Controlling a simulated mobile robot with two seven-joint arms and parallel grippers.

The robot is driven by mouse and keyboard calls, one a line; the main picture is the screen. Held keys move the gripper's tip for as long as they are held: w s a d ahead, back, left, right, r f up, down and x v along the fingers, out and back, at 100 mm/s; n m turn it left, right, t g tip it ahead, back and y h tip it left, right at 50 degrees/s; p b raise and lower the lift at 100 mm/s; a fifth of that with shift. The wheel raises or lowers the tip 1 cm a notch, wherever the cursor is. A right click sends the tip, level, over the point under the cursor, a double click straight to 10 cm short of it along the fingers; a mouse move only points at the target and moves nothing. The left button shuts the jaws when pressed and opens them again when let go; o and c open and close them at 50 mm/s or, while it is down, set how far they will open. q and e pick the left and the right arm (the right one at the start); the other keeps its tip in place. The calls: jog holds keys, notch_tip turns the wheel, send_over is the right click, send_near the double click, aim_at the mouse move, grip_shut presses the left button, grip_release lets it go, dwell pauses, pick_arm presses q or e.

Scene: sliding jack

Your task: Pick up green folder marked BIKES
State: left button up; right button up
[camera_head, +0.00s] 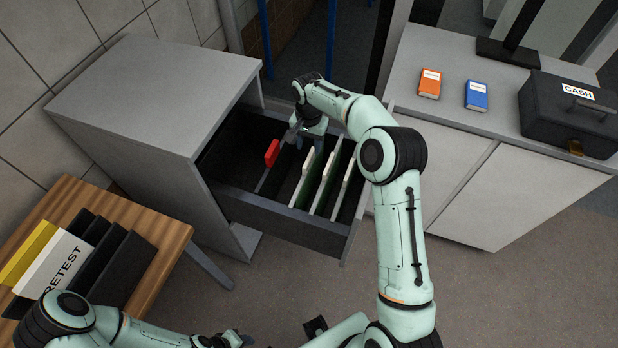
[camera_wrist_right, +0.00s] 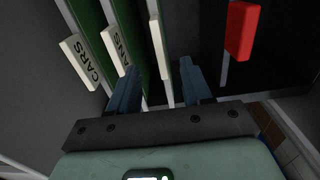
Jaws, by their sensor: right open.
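An open drawer (camera_head: 280,222) holds several upright hanging folders with white tabs. No tab reading BIKES is legible. In the right wrist view one tab reads CARS (camera_wrist_right: 80,62) and another, partly covered, ends in ANS (camera_wrist_right: 117,45). A third white tab (camera_wrist_right: 157,48) is turned nearly edge-on, its text unreadable; its folder lies between the fingers of my right gripper (camera_wrist_right: 160,88). That gripper (camera_head: 308,135) is open, reaching down into the drawer. My left gripper (camera_head: 228,340) is low at the bottom edge of the head view; its jaws are unclear.
A red tab (camera_head: 272,153) stands left of my right gripper in the drawer, also in the wrist view (camera_wrist_right: 242,30). A grey cabinet (camera_head: 150,95) surrounds the drawer. A wooden table (camera_head: 165,232) bears a RETEST binder (camera_head: 55,265). A CASH box (camera_head: 570,115) stands right.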

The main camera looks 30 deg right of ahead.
aim_at(309, 163)
notch_tip(309, 163, down, 10)
jog(key=shift+f, duration=0.1)
grip_shut()
dwell(0.4)
